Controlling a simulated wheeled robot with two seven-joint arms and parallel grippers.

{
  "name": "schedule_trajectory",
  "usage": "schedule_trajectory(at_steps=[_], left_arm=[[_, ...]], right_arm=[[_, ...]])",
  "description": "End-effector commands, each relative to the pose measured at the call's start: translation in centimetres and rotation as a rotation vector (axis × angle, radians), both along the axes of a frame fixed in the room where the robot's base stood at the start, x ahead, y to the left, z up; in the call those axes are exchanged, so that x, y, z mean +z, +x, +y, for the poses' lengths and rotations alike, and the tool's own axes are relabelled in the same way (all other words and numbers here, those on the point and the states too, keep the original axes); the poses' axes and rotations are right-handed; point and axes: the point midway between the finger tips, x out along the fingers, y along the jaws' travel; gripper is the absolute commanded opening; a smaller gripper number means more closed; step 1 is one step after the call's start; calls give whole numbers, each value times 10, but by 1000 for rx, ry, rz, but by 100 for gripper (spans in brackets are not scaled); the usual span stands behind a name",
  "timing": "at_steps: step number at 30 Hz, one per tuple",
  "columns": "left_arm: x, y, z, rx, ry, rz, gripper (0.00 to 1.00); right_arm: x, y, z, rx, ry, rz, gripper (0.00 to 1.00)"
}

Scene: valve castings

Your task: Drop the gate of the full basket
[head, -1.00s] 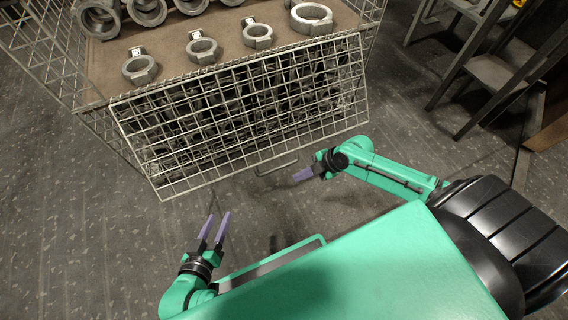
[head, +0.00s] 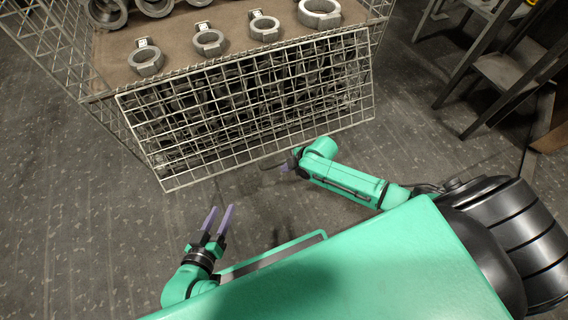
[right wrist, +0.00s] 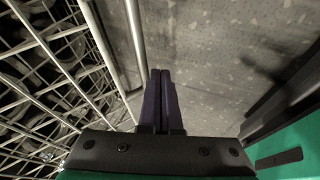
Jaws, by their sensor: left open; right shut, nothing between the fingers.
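The full wire basket (head: 110,118) stands ahead in the head view, with grey castings stacked behind its front mesh. The gate (head: 185,165) is a wire mesh panel across this front, below the brown board. I cannot tell how far it tilts. Its bar handle is at the lower edge, mostly hidden by my right gripper (head: 283,167). That gripper is shut and empty near the handle. In the right wrist view its closed purple fingers (right wrist: 160,85) lie beside a grey bar (right wrist: 134,40), with mesh to the left. My left gripper (head: 218,212) is open and empty, short of the gate.
Several ring castings (head: 209,42) rest on the brown board (head: 180,62) on top of the basket. A dark-framed rack (head: 500,72) stands at the right. The floor (head: 75,225) is clear at the left and between the basket and my base.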

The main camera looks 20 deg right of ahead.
Motion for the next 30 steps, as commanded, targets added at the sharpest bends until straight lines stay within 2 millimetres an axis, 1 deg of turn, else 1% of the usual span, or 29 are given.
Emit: schedule_trajectory(at_steps=[1,5,17,20,24,27,30], left_arm=[[0,0,0,0,0,0,50],[0,0,0,0,0,0,50],[0,0,0,0,0,0,50],[0,0,0,0,0,0,50],[0,0,0,0,0,0,50],[0,0,0,0,0,0,50],[0,0,0,0,0,0,50]], right_arm=[[-2,8,1,-2,1,0,0],[-8,19,0,-1,1,0,0],[-11,22,0,0,3,-4,0],[-19,30,2,1,8,-25,0],[-32,46,2,1,11,-80,0],[-38,55,1,-1,6,-113,0],[-40,59,0,0,1,-132,0]])
